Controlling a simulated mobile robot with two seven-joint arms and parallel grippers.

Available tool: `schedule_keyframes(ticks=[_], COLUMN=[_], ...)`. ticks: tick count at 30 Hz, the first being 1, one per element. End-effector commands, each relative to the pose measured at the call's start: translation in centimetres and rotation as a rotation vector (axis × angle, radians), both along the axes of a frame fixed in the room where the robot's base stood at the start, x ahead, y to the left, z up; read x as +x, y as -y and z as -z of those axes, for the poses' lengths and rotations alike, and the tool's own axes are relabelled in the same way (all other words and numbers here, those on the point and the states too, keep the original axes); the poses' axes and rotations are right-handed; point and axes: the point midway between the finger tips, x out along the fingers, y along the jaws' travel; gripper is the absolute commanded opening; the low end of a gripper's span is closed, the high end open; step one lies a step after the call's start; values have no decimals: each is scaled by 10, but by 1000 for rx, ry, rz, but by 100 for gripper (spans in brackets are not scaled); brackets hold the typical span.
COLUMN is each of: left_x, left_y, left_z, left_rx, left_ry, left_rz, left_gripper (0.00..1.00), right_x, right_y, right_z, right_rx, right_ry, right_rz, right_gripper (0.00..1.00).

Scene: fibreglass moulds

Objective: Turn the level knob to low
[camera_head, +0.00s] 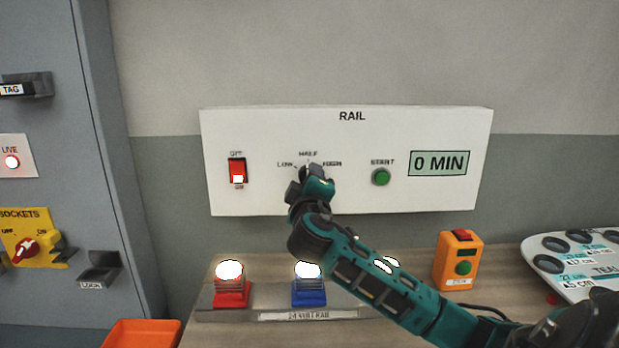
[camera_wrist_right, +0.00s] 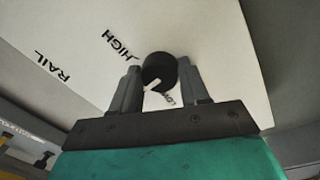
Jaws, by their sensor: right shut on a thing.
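The white RAIL panel (camera_head: 270,190) is on the wall in the head view. Its level knob is hidden there behind my right gripper (camera_head: 310,182), under the labels LOW, HALF and HIGH. In the right wrist view the round black knob (camera_wrist_right: 159,68) sits between the two fingers of my right gripper (camera_wrist_right: 160,88), which is shut on it. HALF is hidden in the wrist view. My left gripper is not in view.
The panel also has a red switch (camera_head: 237,170), a green START button (camera_head: 381,177) and a display reading 0 MIN (camera_head: 438,163). Below, red (camera_head: 231,290) and blue (camera_head: 309,290) lamps stand on a rail. An orange button box (camera_head: 458,260) stands to the right.

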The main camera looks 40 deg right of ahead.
Motion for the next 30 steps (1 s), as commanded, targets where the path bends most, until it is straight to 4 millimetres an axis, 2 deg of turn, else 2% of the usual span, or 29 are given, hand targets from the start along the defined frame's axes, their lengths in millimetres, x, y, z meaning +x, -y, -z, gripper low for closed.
schedule_keyframes(ticks=[21, 30], left_x=[0, 0], left_y=[1, 1], left_z=[-1, -1], left_rx=[-1, -1], left_ry=[0, 0], left_rz=[1, 1], left_gripper=[43, 43], right_x=[-1, -1], right_y=[2, 1], right_z=[-2, -3], right_rx=[-509, -652], right_ry=[-427, -548], right_rz=[1, -1], right_gripper=[15, 15])
